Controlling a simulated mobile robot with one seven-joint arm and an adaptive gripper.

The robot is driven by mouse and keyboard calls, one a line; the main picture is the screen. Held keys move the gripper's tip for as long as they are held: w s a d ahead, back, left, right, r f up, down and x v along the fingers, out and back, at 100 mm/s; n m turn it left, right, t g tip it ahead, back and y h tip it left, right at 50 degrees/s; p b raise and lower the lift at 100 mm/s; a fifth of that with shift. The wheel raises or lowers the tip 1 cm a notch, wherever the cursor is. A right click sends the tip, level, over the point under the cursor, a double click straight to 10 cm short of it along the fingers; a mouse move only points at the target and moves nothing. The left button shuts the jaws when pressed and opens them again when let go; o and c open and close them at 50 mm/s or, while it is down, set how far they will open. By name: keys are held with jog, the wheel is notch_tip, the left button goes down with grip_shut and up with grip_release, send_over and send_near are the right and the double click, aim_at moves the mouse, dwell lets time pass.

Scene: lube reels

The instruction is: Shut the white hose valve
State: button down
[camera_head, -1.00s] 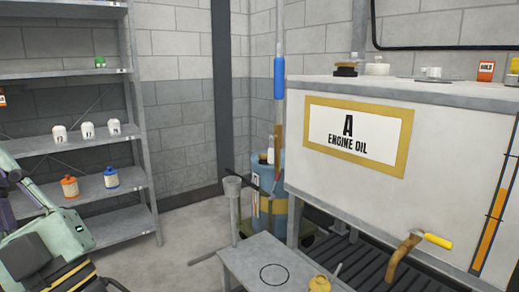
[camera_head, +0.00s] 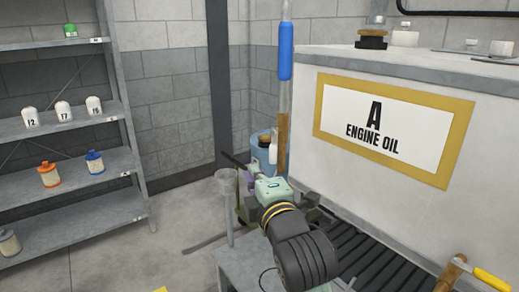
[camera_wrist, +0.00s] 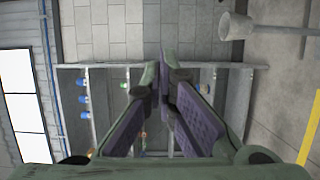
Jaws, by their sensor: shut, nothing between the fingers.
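I cannot make out a white hose valve in either view. In the wrist view my gripper (camera_wrist: 164,62) has its purple-padded fingers together at the tips, with nothing between them. In the head view my arm reaches over the grey bench beside the tank, and its fingers are too small to tell apart. A vertical tube with a blue sleeve (camera_head: 286,51) and brown lower part stands left of the tank; my arm is in front of its foot. A tap with a yellow handle (camera_head: 491,280) sits on the tank's front at the lower right.
The white tank (camera_head: 332,68) marked "A ENGINE OIL" fills the right, above a dark grating (camera_head: 385,272). A blue drum (camera_head: 260,152) stands behind my arm. A grey shelf rack (camera_head: 105,205) with bottles is at the left.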

aim_at(273, 146)
jog(key=shift+s, duration=0.1)
jog(key=p+x, duration=0.4)
jog(key=x, duration=0.6)
jog(key=shift+d+p, duration=0.55)
jog(key=shift+d, duration=1.45)
jog(key=shift+d, duration=0.1)
